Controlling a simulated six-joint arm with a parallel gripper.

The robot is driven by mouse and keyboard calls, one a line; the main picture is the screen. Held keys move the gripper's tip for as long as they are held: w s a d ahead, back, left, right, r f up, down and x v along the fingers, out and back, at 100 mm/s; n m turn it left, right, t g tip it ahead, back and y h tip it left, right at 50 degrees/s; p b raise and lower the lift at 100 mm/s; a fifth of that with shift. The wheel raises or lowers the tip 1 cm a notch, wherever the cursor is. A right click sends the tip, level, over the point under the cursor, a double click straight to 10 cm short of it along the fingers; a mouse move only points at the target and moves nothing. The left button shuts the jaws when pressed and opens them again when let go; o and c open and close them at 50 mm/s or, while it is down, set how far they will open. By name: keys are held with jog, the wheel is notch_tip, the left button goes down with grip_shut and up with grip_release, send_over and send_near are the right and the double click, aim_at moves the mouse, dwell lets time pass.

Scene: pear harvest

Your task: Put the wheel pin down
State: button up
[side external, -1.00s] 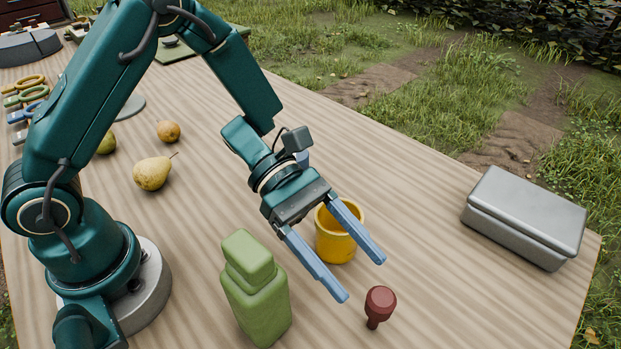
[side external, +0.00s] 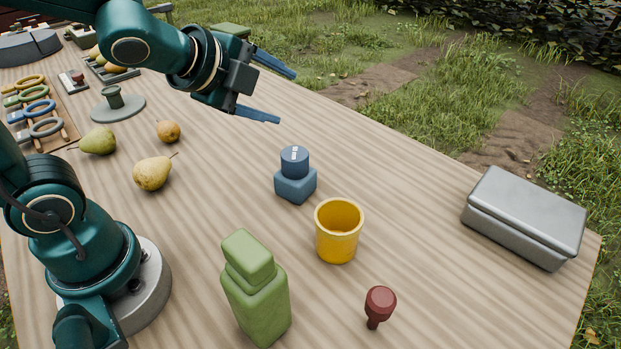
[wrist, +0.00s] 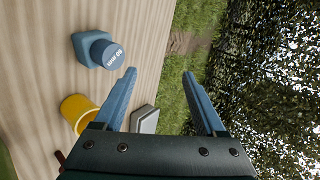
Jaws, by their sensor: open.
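The dark red pin (side external: 380,306), with a thick head and a short thin stem, stands head up on the wooden table near its front right in the side view. It looks like the wheel pin. In the wrist view only a small dark red part shows at the lower left, beside my gripper's body. My gripper (side external: 286,98) is open and empty, raised at the far side of the table, well away from the pin.
A yellow cup (side external: 336,246), a blue bottle (side external: 295,186) and a green bottle (side external: 258,300) stand near the pin. A grey lidded box (side external: 525,218) sits at the right edge. Pears (side external: 153,173) lie at left, near a rack of coloured rings (side external: 40,108). Bare table lies between cup and box.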

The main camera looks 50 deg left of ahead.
jog(key=s+d+f+n+g, duration=0.1)
jog(key=s+n+g, duration=0.1)
jog(key=s+n, duration=0.5)
jog(key=s+d+f+n+g+h, duration=0.1)
jog(key=s+n+g, duration=0.2)
jog(key=s+n, duration=0.4)
jog(key=shift+s+d+f+n, duration=0.2)
jog(key=shift+d+f+n, duration=0.15)
jog(key=shift+n, duration=0.75)
